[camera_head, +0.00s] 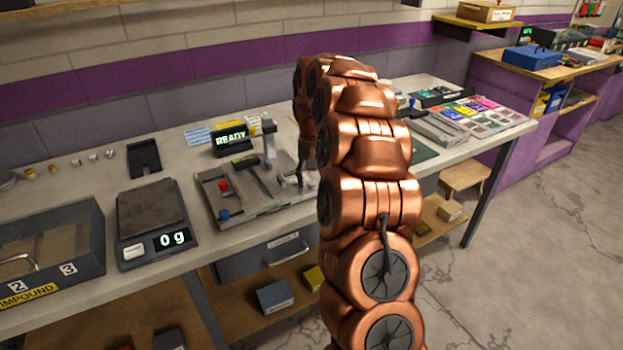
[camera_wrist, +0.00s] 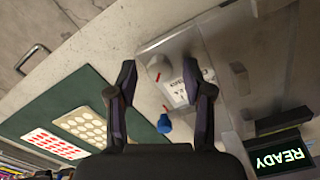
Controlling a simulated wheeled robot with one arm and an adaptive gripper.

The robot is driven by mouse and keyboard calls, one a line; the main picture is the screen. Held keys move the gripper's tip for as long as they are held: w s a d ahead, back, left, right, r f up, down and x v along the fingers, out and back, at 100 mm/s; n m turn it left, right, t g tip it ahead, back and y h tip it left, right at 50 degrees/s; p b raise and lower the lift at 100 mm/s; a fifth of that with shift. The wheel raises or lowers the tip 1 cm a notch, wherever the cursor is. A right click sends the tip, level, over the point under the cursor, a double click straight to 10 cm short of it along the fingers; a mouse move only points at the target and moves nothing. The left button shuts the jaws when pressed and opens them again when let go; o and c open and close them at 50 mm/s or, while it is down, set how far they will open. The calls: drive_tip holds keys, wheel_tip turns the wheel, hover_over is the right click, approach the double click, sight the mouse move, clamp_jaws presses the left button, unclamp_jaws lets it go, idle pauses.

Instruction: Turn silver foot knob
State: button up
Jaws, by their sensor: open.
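The grey slot-track fixture (camera_head: 235,200) lies on the bench, with a red knob (camera_head: 224,186) and a blue knob (camera_head: 222,214) at its left end. Its right end is hidden behind my arm in the head view. In the wrist view, a small pale silver-grey knob (camera_wrist: 159,63) sits at the fixture's corner, beside a printed label; it looks like the silver foot knob. My gripper (camera_wrist: 159,73) is open and empty. Its fingertips show on either side of the knob in the picture, apart from it. I cannot tell the height between them.
A lit READY display (camera_head: 231,139) stands behind the fixture; a scale (camera_head: 150,218) reading 0 g is to its left. A small blue object (camera_wrist: 164,124) stands beside the fixture. A dark green mat (camera_wrist: 62,118) with sheets lies farther left in the wrist view.

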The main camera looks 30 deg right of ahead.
sight(312, 182)
wheel_tip(312, 182, up, 12)
idle(0.7)
idle(0.4)
